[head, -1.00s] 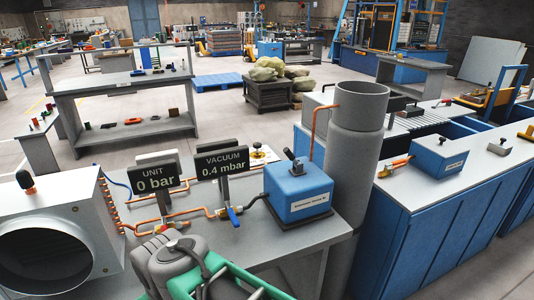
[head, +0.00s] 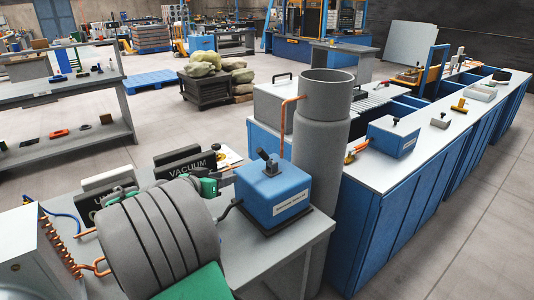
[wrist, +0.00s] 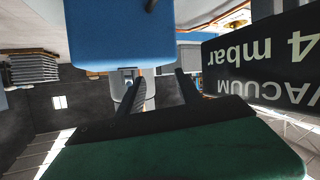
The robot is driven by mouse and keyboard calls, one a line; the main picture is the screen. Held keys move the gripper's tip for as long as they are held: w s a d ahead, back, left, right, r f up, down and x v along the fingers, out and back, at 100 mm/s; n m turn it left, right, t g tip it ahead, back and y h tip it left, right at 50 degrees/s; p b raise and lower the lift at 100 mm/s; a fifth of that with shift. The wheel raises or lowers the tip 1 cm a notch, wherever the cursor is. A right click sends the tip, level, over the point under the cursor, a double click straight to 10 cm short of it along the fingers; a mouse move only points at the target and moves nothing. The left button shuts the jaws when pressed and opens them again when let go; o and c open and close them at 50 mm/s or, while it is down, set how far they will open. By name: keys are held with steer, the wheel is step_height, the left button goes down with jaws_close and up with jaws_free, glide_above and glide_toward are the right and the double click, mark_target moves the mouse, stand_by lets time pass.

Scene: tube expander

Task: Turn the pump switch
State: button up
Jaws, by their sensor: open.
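The pump is a blue box (head: 274,193) on a dark base, standing on the grey bench. Its black switch (head: 267,159) sticks up on top, tilted. My gripper (head: 226,176) is just left of the pump, near switch height and apart from the switch, partly hidden by my arm. In the wrist view, its two dark fingers (wrist: 161,88) stand apart with nothing held between them. A large blue surface (wrist: 115,38), which looks like the pump, fills the top of that view.
The vacuum sign (head: 187,162) stands close behind my gripper and shows upside down in the wrist view (wrist: 265,60). A thick grey pipe (head: 320,150) rises right of the pump. A copper tube (head: 286,125) runs beside it. The bench's front right corner is clear.

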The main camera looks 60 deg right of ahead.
mark_target(265, 157)
steer(key=s+d+r+m+g+h, duration=0.1)
steer(key=s+d, duration=0.1)
steer(key=s+d+r+m+g+h, duration=0.1)
steer(key=s+d+r+g, duration=0.1)
steer(key=s+d+r+m+g+h, duration=0.1)
steer(key=s+d, duration=0.1)
steer(key=s, duration=0.1)
steer(key=shift+d+r+g, duration=0.2)
steer(key=shift+d+g, duration=0.1)
steer(key=shift+d, duration=0.1)
steer(key=p+x, duration=0.2)
steer(key=x, duration=0.4)
steer(key=shift+d+r, duration=0.2)
steer(key=shift+d, duration=0.1)
steer(key=shift+d+f, duration=0.1)
steer(key=shift+d, duration=0.25)
jaws_close()
